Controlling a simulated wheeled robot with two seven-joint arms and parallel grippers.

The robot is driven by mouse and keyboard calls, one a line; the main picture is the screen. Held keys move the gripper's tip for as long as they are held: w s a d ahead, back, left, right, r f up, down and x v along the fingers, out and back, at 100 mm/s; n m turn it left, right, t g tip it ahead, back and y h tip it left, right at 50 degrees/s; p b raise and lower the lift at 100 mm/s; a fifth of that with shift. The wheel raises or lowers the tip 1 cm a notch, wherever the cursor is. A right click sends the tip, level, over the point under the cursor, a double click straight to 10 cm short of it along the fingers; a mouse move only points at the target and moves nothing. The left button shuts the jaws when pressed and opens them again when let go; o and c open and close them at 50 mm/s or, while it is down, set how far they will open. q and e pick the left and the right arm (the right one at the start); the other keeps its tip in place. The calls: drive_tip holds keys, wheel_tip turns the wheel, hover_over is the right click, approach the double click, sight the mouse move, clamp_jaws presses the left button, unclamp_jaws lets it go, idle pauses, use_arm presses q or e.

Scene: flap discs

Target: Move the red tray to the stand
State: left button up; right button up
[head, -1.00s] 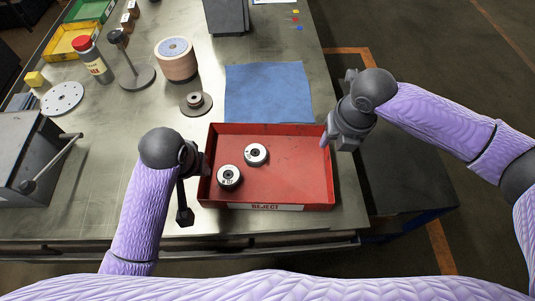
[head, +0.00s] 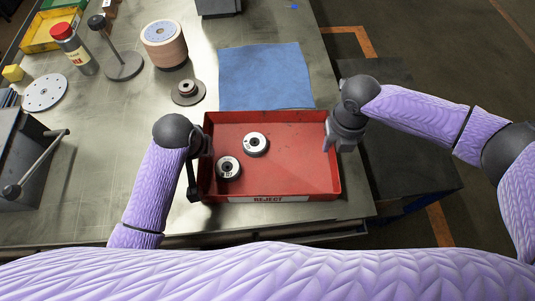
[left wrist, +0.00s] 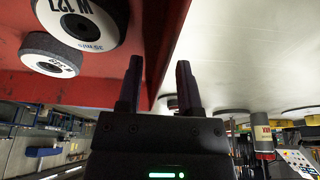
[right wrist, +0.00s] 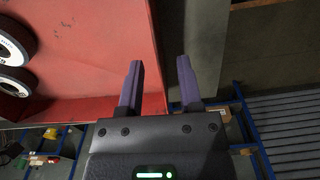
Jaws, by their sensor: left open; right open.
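The red tray (head: 285,165), labelled REJECT, lies on the metal table just in front of the blue cloth. Two grey-and-white flap discs lie in its left half, one upper disc (head: 256,144) and one lower disc (head: 229,168). My left gripper (head: 203,150) is at the tray's left wall, partly hidden by its wrist; the left wrist view shows its open fingers (left wrist: 158,65) with the wall's edge between them. My right gripper (head: 331,140) is at the right wall; the right wrist view shows its fingers (right wrist: 158,68) open around the wall's edge. I cannot surely identify the stand.
The blue cloth (head: 265,77) lies flat behind the tray. A spindle with a disc (head: 187,90), a disc stack (head: 164,45), a post on a round base (head: 122,62) and a red-capped bottle (head: 75,50) stand to the left. A dark platform (head: 405,165) lies right of the table.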

use_arm(q)
drive_tip(key=shift+x, duration=0.95)
use_arm(e)
drive_tip(key=shift+f, duration=0.95)
use_arm(q)
drive_tip(key=shift+c, duration=0.2)
use_arm(e)
drive_tip(key=shift+c, duration=0.2)
use_arm(q)
clamp_jaws()
use_arm(e)
clamp_jaws()
